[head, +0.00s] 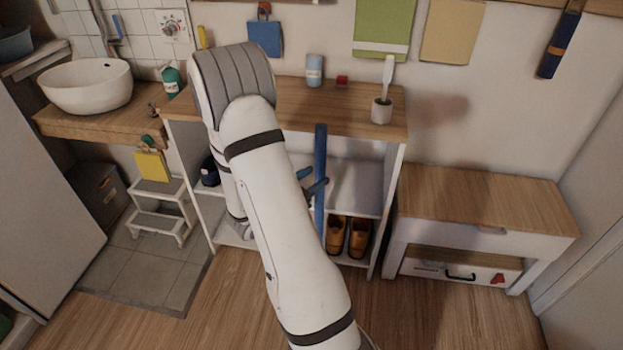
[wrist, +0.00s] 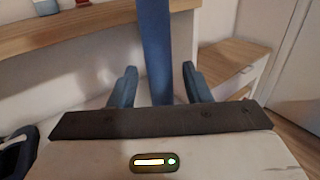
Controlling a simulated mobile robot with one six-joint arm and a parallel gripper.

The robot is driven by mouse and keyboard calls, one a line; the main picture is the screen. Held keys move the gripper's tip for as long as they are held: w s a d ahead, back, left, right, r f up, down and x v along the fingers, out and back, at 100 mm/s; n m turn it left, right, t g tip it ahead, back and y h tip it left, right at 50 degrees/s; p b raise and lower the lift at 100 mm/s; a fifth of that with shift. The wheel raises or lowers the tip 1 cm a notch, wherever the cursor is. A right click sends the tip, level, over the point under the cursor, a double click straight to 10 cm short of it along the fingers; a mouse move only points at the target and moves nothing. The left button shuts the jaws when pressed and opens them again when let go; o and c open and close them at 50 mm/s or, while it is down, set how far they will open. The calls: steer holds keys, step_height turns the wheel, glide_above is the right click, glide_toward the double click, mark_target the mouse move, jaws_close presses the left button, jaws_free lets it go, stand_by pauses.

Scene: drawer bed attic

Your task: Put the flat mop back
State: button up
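A long blue pole (head: 321,150), seemingly the flat mop's handle, stands upright in front of the shelf unit in the head view. Its lower end is hidden behind my arm, and no mop head shows. My gripper (head: 312,184) is at the pole, partly hidden by my arm. In the wrist view the blue pole (wrist: 155,45) runs down between the two blue fingers of my gripper (wrist: 158,85). Gaps show on both sides of the pole, so the fingers are open and apart from it. I cannot tell how deep the pole sits between them.
The shelf unit (head: 398,160) holds brown shoes (head: 347,238) low down and a cup with a brush (head: 382,108) on top. A low bench (head: 480,205) stands to the right. A white step stool (head: 160,208) stands left. Wooden floor (head: 430,315) is clear in front.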

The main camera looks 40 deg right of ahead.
steer(key=shift+o, duration=0.3)
steer(key=shift+a, duration=0.15)
steer(key=s+a, duration=0.1)
steer(key=a, duration=1)
steer(key=s+a+r+m+g+y, duration=0.2)
steer(key=s+m+g+y, duration=0.15)
steer(key=s+m, duration=0.25)
steer(key=s+a+r+m+g+y, duration=0.2)
steer(key=s+r+m+g+y, duration=0.1)
steer(key=s+m+y, duration=0.25)
steer(key=a+r+m+t+y, duration=0.2)
steer(key=a+m+t+y, duration=0.1)
steer(key=a+m+y, duration=0.1)
steer(key=a+r+m+t+y, duration=0.3)
steer(key=a+y, duration=0.1)
steer(key=a, duration=0.3)
steer(key=shift+s+a+r+m+y, duration=0.25)
steer(key=shift+s+r+m+y, duration=0.05)
steer(key=shift+s+r+m, duration=0.1)
steer(key=shift+t+p, duration=0.25)
steer(key=shift+p, duration=0.05)
